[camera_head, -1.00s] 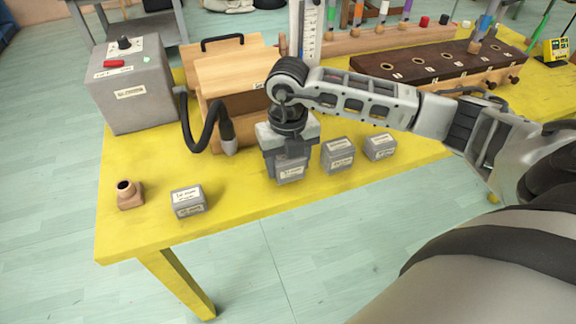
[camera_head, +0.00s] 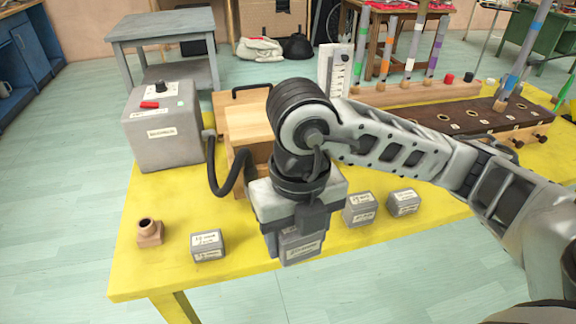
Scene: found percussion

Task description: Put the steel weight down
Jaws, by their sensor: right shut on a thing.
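The steel weight (camera_head: 302,248) is a grey labelled block in the jaws of my right gripper (camera_head: 292,232). My right gripper is shut on it, pointing down, and hides its upper part. The weight's lower end overlaps the front edge of the yellow table (camera_head: 175,272), so it looks raised; the exact gap under it cannot be told. My left gripper is not in view.
Similar grey blocks stand left (camera_head: 207,245) and right (camera_head: 358,209) of my gripper, with another (camera_head: 404,202) farther right. A copper-coloured fitting (camera_head: 149,233) is at far left. Behind are a grey control box (camera_head: 163,128), a wooden box (camera_head: 246,123) and a dark rack (camera_head: 450,125).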

